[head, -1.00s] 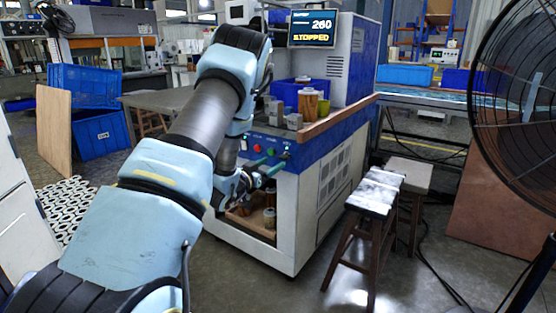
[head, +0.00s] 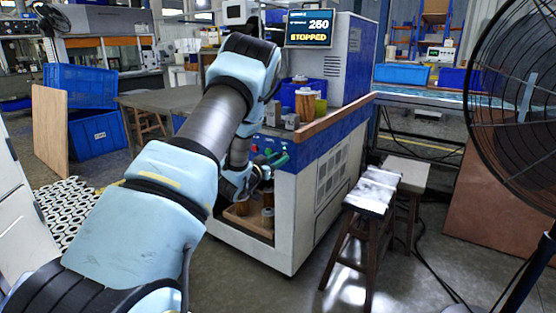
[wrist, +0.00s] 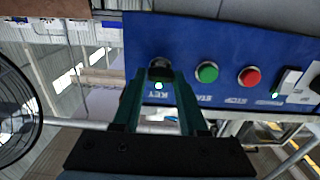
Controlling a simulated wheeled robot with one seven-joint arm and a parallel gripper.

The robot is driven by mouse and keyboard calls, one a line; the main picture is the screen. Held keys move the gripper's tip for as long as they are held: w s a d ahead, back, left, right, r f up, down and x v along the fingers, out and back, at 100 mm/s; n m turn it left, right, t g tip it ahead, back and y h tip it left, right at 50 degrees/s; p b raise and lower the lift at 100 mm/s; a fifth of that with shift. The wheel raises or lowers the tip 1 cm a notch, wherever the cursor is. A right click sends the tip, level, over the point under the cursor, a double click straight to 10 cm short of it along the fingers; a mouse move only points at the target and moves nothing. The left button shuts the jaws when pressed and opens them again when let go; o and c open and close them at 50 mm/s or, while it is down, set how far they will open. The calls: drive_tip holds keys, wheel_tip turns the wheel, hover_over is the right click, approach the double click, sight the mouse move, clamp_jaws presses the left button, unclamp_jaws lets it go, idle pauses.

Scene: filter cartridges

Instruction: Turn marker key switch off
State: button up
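The marker's blue control panel (wrist: 220,40) fills the top of the wrist view, with its lettering upside down. The fingertips lie either side of the knob with nothing visibly clamped; contact is unclear. In the head view, my gripper (head: 277,158) is at the front panel of the machine, and my wrist hides part of it. The display (head: 312,29) reads 260 and STOPPED.
A green button (wrist: 207,72) and a red button (wrist: 249,77) are beside the key switch. Cartridges (head: 305,103) stand on the machine's ledge, and an open bay (head: 243,222) is below the panel. Stools (head: 372,190) and a fan (head: 520,100) stand to the right.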

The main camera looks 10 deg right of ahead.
clamp_jaws()
drive_tip(key=shift+n, duration=0.4)
drive_tip(key=n, duration=0.2)
drive_tip(key=shift+a+n, duration=0.15)
drive_tip(key=shift+n, duration=0.15)
drive_tip(key=n, duration=0.5)
drive_tip(key=shift+w, duration=0.1)
drive_tip(key=n, duration=0.5)
drive_tip(key=shift+f+p, duration=0.15)
drive_tip(key=shift+p, duration=0.15)
drive_tip(key=shift+f+n+p, duration=0.1)
drive_tip(key=shift+n+p, duration=0.3)
drive_tip(key=shift+n, duration=1.9)
drive_tip(key=o, duration=0.5)
unclamp_jaws()
